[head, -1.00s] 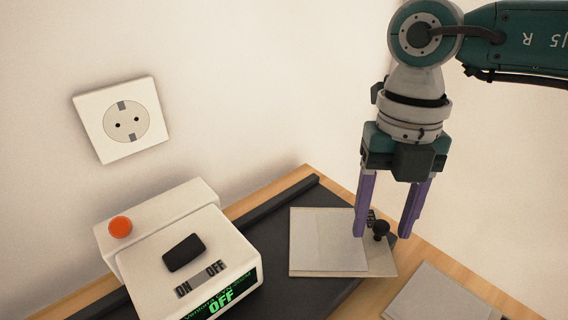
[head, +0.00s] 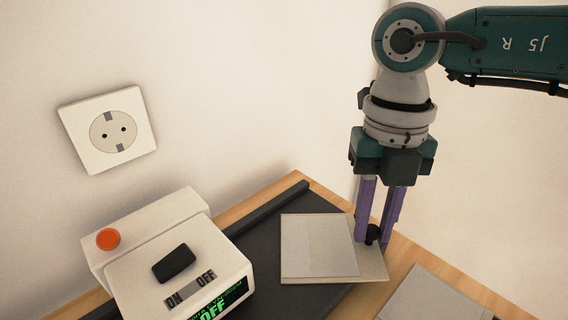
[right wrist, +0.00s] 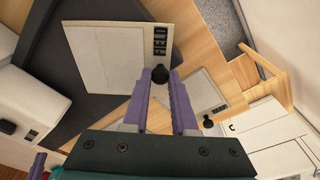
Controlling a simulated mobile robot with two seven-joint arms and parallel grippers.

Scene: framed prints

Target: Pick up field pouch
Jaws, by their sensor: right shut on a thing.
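A white device (head: 210,262) with an orange button and a green "OFF" display stands to the left. A similar flat grey piece (head: 432,300) lies to the right on the wooden table. A dark raised strip (head: 268,208) runs behind. A socket (head: 108,130) is on the wall.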

